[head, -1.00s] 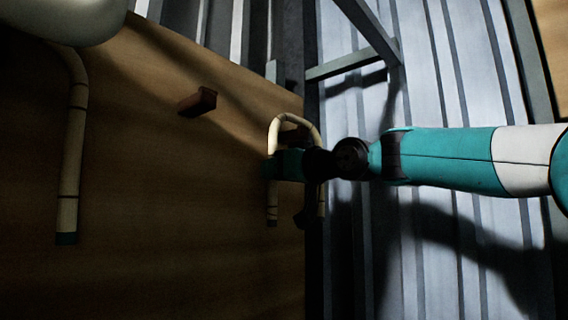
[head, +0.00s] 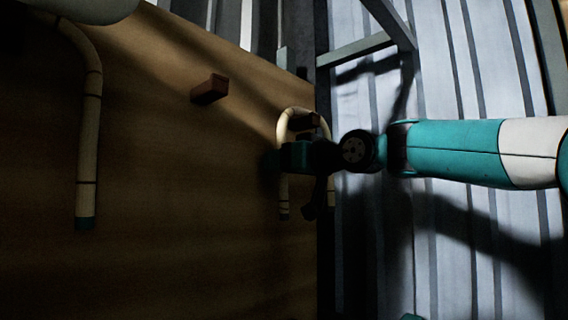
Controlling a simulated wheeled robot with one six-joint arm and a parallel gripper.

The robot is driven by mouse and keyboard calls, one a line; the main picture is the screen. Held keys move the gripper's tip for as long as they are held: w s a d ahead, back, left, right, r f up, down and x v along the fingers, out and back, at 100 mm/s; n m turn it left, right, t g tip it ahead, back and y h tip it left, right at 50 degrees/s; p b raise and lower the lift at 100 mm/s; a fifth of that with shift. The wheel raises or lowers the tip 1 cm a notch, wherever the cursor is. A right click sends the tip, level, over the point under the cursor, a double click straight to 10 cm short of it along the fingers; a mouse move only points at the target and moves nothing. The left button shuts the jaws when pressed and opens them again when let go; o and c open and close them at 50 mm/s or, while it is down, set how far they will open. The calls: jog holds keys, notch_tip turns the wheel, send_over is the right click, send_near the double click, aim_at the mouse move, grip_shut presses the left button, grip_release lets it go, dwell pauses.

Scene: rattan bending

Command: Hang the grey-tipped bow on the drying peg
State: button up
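A pale, arch-shaped bow (head: 287,121) is at the right part of the wooden board, its arch up and its two legs hanging down. Its visible leg end (head: 284,216) is dark; its colour is hard to tell in shadow. A brown peg (head: 308,121) shows inside the arch, just under its top. I cannot tell whether the bow touches or rests on it. My gripper (head: 293,157) is at the bow's legs, below the peg, reaching in from the right. Its fingers are dark and hidden, so its grip does not show.
A bare brown peg (head: 210,89) sticks out of the wooden board (head: 180,240) further left. A larger bow (head: 88,150) with a teal tip hangs at the far left, its top partly hidden by a pale rounded shape. A grey frame (head: 355,50) stands at upper right.

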jog(key=b+v, duration=0.8)
jog(key=v, duration=0.9)
jog(key=shift+d, duration=0.2)
jog(key=shift+s+r, duration=0.1)
jog(key=shift+s, duration=0.05)
jog(key=shift+d, duration=0.1)
jog(key=v, duration=0.8)
jog(key=shift+s+d+b, duration=0.25)
jog(key=shift+s+b, duration=0.05)
jog(key=shift+b, duration=0.05)
